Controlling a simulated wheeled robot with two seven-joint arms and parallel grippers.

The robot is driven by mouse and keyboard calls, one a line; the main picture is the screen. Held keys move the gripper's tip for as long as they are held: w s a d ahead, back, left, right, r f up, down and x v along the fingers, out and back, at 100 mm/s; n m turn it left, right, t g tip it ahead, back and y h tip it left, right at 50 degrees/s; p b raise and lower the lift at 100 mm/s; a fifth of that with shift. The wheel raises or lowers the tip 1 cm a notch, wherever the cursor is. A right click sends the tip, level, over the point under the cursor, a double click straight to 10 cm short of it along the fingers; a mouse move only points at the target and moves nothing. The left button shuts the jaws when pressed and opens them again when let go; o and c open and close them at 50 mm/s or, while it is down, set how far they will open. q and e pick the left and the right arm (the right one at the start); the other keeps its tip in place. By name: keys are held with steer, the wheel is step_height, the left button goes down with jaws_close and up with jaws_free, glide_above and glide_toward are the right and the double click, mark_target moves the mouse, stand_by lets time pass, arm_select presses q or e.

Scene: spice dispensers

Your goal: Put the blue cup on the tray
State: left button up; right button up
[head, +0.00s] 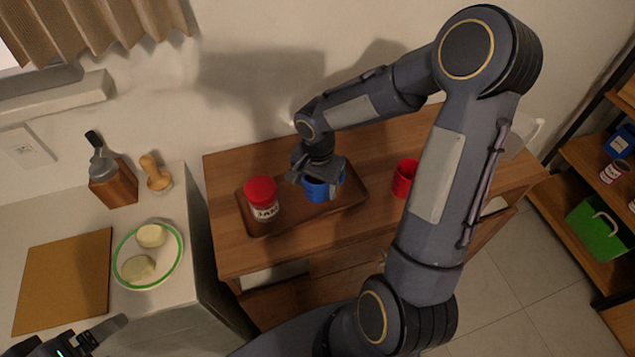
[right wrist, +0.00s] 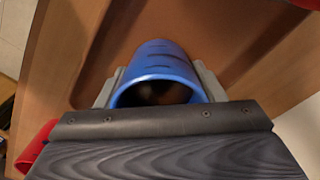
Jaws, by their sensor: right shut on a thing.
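The blue cup (head: 317,189) is at the right part of the brown tray (head: 291,215) on the wooden table. My right gripper (head: 318,178) is shut on the cup from above. In the right wrist view the blue cup (right wrist: 157,72) sits between the two grey fingers, with its open rim toward the camera. The tray (right wrist: 104,45) lies beneath it there. I cannot tell whether the cup's base touches the tray. My left gripper (head: 92,338) shows only partly at the bottom left corner, away from the tray.
A jar with a red lid (head: 262,197) stands on the tray's left part. A red cup (head: 404,178) stands on the table right of the tray. A plate (head: 148,257) with two pale round pieces and a cutting board (head: 63,283) lie on the left counter.

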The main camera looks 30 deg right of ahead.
steer(key=shift+f, duration=0.15)
steer(key=o, duration=1.2)
step_height(320, 180, up, 11)
steer(key=s+a+r+n+t+y, duration=0.1)
steer(key=s+a+n+t, duration=0.1)
steer(key=s, duration=0.3)
steer(key=s+a+r+n+t+y, duration=0.1)
steer(key=s+r+n, duration=0.1)
steer(key=s+n, duration=0.2)
steer(key=s+a+r+n+t+y, duration=0.1)
steer(key=s+a+n+t, duration=0.1)
steer(key=s+n, duration=0.2)
steer(key=shift+s+a+r+t+y, duration=0.15)
steer(key=shift+s+y, duration=0.05)
steer(key=shift+s, duration=0.75)
steer(key=shift+s+a+r+t+y, duration=0.15)
steer(key=shift+s+y, duration=0.05)
steer(key=shift+s, duration=0.7)
